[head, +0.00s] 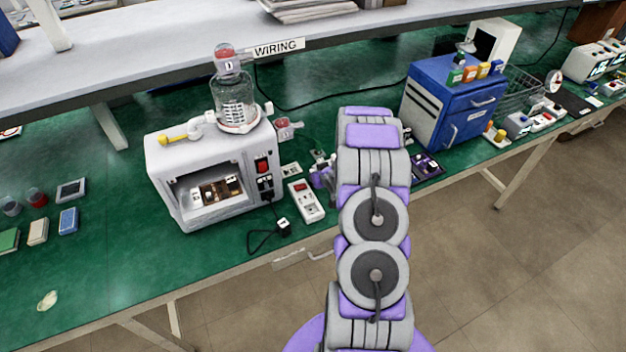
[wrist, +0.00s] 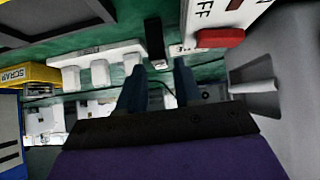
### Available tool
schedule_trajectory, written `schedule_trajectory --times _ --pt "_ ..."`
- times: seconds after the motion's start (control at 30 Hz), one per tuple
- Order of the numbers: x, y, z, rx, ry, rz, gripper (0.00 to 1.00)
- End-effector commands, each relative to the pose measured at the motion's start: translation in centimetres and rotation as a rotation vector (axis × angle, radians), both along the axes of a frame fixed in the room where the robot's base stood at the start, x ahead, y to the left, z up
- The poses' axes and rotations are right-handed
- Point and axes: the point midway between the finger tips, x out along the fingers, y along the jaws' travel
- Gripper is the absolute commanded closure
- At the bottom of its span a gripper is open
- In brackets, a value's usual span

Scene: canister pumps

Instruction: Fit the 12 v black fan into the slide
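In the wrist view, my gripper (wrist: 160,68) has two dark fingers standing apart with a gap between them. I see nothing clasped in that gap. A small black upright piece (wrist: 155,38) shows just beyond the fingertips; I cannot tell whether it is the 12 V black fan. In the head view, my purple and grey arm reaches over the bench and mostly hides the gripper, which is near a purple part (head: 321,177) left of the arm. I cannot pick out the fan or the slide with certainty in either view.
A white machine (head: 165,155) with a glass jar (head: 235,93) on top stands left of my arm. A white switch box (head: 306,207) lies beside it. A blue cabinet (head: 425,108) stands right. In the wrist view, a red switch (wrist: 220,38) and white block (wrist: 98,57) are close.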

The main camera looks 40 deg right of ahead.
Motion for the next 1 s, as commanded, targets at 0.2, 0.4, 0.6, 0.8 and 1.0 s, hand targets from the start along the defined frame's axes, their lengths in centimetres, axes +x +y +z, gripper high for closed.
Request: schedule_trajectory --times 0.2,0.4,0.6,0.8,1.0 --pt "0.8 -0.1 -1.0 0.000 0.002 0.001 0.66" --pt "2.9 -0.5 -2.8 -0.004 -0.003 0.003 0.66" --pt "3.8 -0.7 -3.7 0.000 0.000 0.001 0.66" --pt "3.7 -0.7 -3.6 0.000 0.000 0.001 0.71" --pt "3.7 -0.8 -3.6 0.000 0.000 0.001 0.90"
